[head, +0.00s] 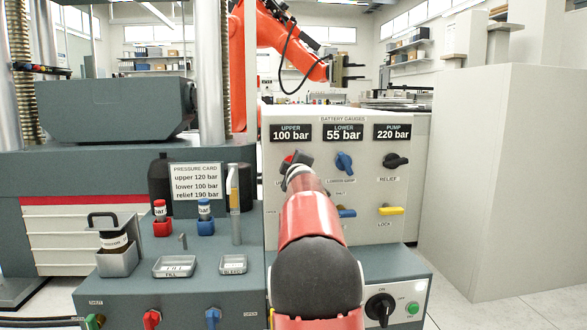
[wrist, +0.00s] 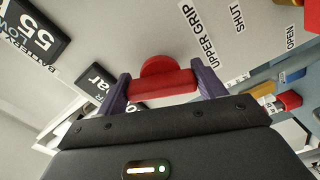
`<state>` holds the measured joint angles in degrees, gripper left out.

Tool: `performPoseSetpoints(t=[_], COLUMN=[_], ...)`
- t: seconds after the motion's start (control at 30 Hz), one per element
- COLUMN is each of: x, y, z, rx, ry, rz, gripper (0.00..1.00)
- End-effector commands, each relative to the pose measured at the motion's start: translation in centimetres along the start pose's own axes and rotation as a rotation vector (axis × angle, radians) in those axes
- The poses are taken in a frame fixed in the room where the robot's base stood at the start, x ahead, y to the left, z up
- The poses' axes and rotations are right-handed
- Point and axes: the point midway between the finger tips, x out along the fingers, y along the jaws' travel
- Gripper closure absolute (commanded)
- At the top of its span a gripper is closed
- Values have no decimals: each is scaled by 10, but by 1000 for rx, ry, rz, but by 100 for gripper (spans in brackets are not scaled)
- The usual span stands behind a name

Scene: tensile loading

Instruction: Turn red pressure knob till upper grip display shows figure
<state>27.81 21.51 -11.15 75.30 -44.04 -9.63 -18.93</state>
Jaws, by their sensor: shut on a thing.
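The red pressure knob (wrist: 165,80), below the upper display, sits between the two purple fingers of my gripper (wrist: 164,88) in the wrist view. My gripper is shut on it. In the head view my gripper (head: 301,161) and red arm cover most of the knob; a bit of red (head: 288,159) shows. The upper display (head: 291,132) reads 100 bar. The pressure card (head: 195,182) lists upper 120 bar, lower 100 bar, relief 190 bar.
Right of the knob are the lower display (head: 344,131) at 55 bar, the pump display (head: 392,131) at 220 bar, a blue knob (head: 344,162) and a black relief knob (head: 396,161). A blue lever (head: 346,213) and yellow lever (head: 391,211) sit below.

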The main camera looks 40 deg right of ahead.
Motion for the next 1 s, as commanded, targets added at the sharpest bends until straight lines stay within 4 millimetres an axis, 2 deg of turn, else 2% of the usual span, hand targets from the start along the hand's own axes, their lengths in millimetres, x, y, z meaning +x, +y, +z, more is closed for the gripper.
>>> performPoseSetpoints(t=[0.4, 0.97, 1.0], x=[0, 0, 0], y=[-2, -2, -2], z=[1, 2, 2], rx=[-196, -225, -225], ry=[-3, -3, -3], rz=[-5, -5, -5], gripper=[54, 54, 28])
